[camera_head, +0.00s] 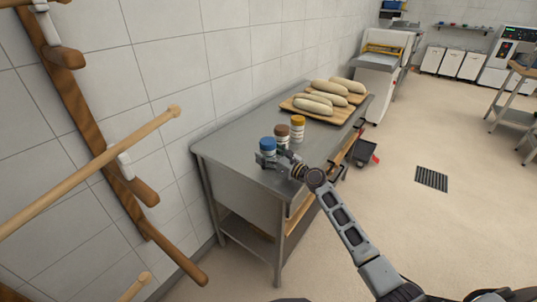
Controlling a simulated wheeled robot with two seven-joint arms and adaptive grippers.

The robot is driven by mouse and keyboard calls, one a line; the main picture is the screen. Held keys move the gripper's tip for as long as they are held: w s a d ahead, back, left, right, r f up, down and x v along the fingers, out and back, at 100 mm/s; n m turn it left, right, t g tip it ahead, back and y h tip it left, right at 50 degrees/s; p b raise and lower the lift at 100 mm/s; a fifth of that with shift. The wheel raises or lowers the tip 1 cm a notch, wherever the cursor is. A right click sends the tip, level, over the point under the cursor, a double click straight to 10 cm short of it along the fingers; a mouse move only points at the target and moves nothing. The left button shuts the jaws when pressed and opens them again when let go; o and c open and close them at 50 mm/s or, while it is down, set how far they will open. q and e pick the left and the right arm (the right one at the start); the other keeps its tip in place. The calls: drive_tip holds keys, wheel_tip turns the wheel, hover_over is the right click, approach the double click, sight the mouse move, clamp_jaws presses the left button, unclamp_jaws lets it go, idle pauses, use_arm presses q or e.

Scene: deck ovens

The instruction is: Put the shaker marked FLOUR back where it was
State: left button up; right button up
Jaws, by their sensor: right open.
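Three small shakers stand upright in a row at the near end of the steel table (232,133). One has a blue lid (267,143), one a brown lid (282,130) and one an orange lid (297,121). Their labels are too small to read, so I cannot tell which is marked FLOUR. My right gripper (266,158) is open, low over the table at the blue-lidded shaker, and hides its lower part. I cannot tell whether its fingers are around or just beside that shaker. My left gripper is out of view.
Several pale loaves (328,93) lie on wooden boards (341,114) farther along the table. A tiled wall borders the table on the left. A wooden rack (90,128) with pegs stands at the near left. The floor (440,230) on the right is mostly open.

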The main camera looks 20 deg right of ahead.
sight(274, 156)
drive_tip(key=shift+r, duration=0.15)
drive_tip(key=shift+s+d, duration=0.25)
drive_tip(key=shift+s, duration=0.15)
drive_tip(key=shift+v, duration=2.5)
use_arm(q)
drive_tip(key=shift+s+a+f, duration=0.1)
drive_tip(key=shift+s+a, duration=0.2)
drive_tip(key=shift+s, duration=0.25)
use_arm(e)
drive_tip(key=shift+v, duration=3.05)
drive_tip(key=shift+d, duration=0.1)
